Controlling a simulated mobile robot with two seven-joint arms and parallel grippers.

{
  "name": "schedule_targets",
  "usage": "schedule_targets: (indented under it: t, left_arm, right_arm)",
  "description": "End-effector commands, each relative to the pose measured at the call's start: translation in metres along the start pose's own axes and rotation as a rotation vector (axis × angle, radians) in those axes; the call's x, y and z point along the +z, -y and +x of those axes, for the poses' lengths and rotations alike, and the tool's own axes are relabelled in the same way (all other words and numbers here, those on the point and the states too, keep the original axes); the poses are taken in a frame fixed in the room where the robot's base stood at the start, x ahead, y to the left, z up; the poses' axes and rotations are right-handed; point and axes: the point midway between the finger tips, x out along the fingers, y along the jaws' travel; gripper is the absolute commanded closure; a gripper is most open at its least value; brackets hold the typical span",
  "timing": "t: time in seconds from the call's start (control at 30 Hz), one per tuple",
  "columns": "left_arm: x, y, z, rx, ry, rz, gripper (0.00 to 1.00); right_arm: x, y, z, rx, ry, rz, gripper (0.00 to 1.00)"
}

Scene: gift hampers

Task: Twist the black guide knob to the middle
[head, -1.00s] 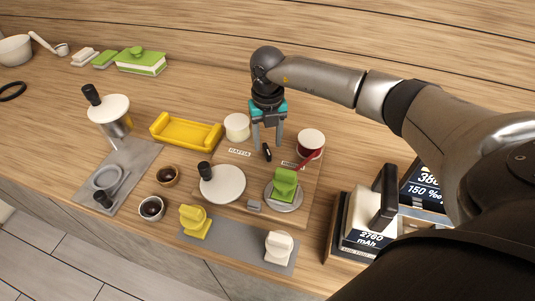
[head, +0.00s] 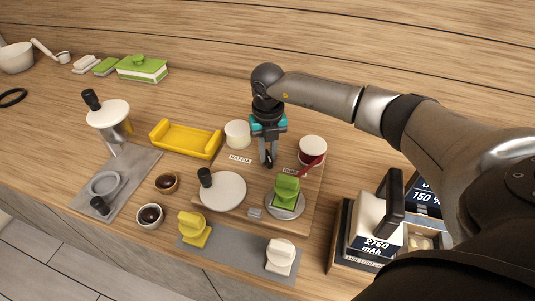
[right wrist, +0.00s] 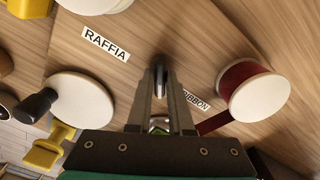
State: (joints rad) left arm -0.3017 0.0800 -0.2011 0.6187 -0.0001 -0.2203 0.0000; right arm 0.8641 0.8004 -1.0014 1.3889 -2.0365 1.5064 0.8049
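The black guide knob (head: 268,155) sits on the wooden board between the "RAFFIA" label (head: 240,159) and the "RIBBON" label, which shows in the right wrist view (right wrist: 196,101). My right gripper (head: 268,163) reaches down over it with its fingers close together on either side of the knob. In the right wrist view the fingertips (right wrist: 161,75) close in on the dark knob (right wrist: 160,66), and the fingers hide much of it. Its exact pointing is hard to tell. My left gripper is in neither current view.
A white raffia spool (head: 238,133) and a red ribbon spool (head: 312,150) stand close on either side. A yellow tray (head: 186,138) is at left.

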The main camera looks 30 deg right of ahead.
Motion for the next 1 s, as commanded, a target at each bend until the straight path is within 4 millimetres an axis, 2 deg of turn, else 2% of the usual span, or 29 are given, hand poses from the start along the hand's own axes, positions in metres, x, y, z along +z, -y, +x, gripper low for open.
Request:
schedule_targets:
  t: [0.03, 0.1, 0.43, 0.73, 1.0]
  left_arm:
    - [-0.001, -0.001, 0.0, 0.001, -0.001, 0.0, 0.5]
    - [-0.001, -0.002, 0.0, 0.002, -0.002, 0.0, 0.5]
    - [-0.002, -0.002, -0.002, 0.002, -0.004, 0.0, 0.5]
    - [-0.004, -0.001, -0.021, 0.002, -0.005, 0.0, 0.5]
    - [-0.005, 0.0, -0.021, 0.001, -0.005, -0.001, 0.5]
  right_arm:
    - [0.0, 0.0, 0.0, 0.0, 0.0, 0.0, 0.93]
    - [0.0, 0.0, 0.0, 0.0, 0.0, 0.0, 1.0]
    - [0.0, 0.0, -0.001, 0.0, 0.0, 0.018, 1.0]
    - [0.0, 0.0, -0.002, 0.001, 0.0, 0.305, 1.0]
    - [0.001, 0.0, -0.001, 0.002, 0.002, 0.354, 1.0]
